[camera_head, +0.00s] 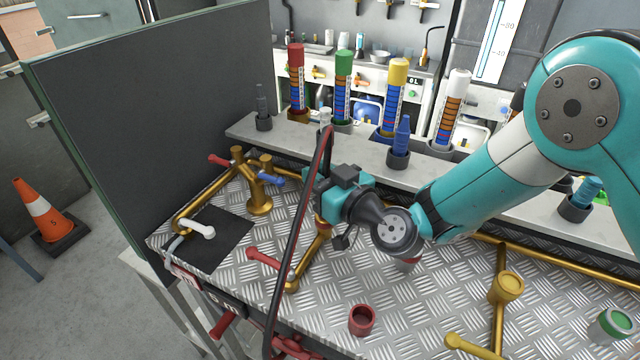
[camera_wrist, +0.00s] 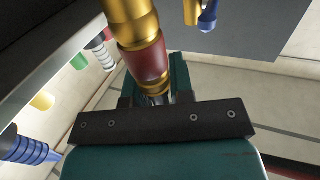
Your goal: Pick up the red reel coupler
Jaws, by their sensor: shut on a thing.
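The red coupler (camera_wrist: 143,62) is a brass fitting with a dark red band, seen at the top middle of the wrist view. My gripper (camera_wrist: 152,97) is shut on it; the fingertips are mostly hidden behind the dark plate. In the head view my gripper (camera_head: 328,190) is over the left-middle of the bench. A small part of the red band (camera_head: 322,222) shows beneath it, above a slanting brass length. Most of the coupler is hidden there by my gripper and wrist.
A dark hose (camera_head: 292,240) hangs in front of my gripper. Brass pipework with a blue lever (camera_head: 270,178) stands to its left. A red ring-shaped cup (camera_head: 362,320) sits on the tread-plate bench (camera_head: 420,310). Colored gauge tubes (camera_head: 343,85) line the shelf behind.

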